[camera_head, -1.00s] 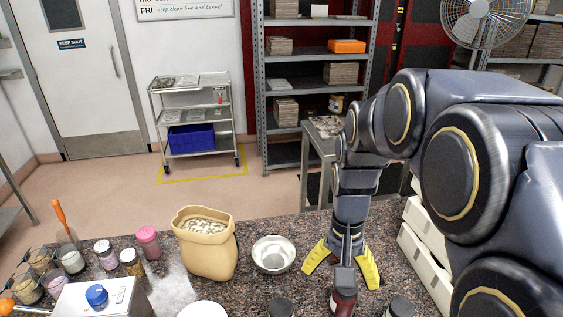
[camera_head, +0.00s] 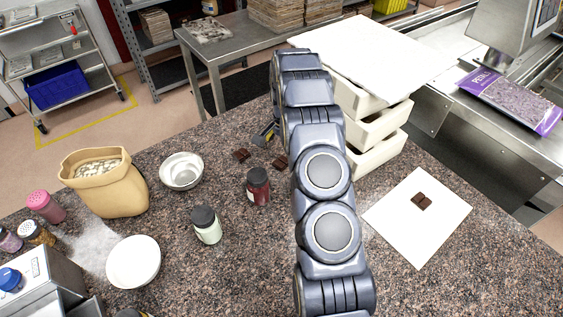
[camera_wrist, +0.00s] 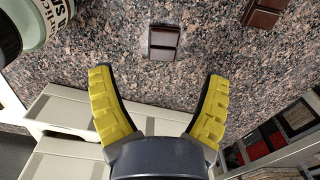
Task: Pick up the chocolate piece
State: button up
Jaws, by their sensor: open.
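In the head view, one dark chocolate piece (camera_head: 240,155) lies on the speckled counter right of the steel bowl. Another chocolate piece (camera_head: 421,201) lies on a white sheet (camera_head: 402,232) at right. My gripper is mostly hidden behind my arm there. In the wrist view, my gripper (camera_wrist: 159,77) is open and empty, its yellow fingers spread. A chocolate piece (camera_wrist: 164,42) lies just beyond the fingertips, centred between them and apart from them. Another chocolate piece (camera_wrist: 262,12) shows at the top right.
A red jar (camera_head: 258,187) and a pale jar (camera_head: 206,225) stand left of my arm. A labelled jar (camera_wrist: 25,30) is at the wrist view's upper left. The steel bowl (camera_head: 182,171) and sack (camera_head: 103,183) are further left. Cream trays (camera_head: 372,130) are stacked close behind my gripper.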

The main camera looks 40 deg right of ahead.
aim_at(281, 161)
notch_tip(281, 161, down, 7)
jog(key=shift+w+r, duration=0.15)
jog(key=shift+r, duration=0.1)
jog(key=c, duration=1.1)
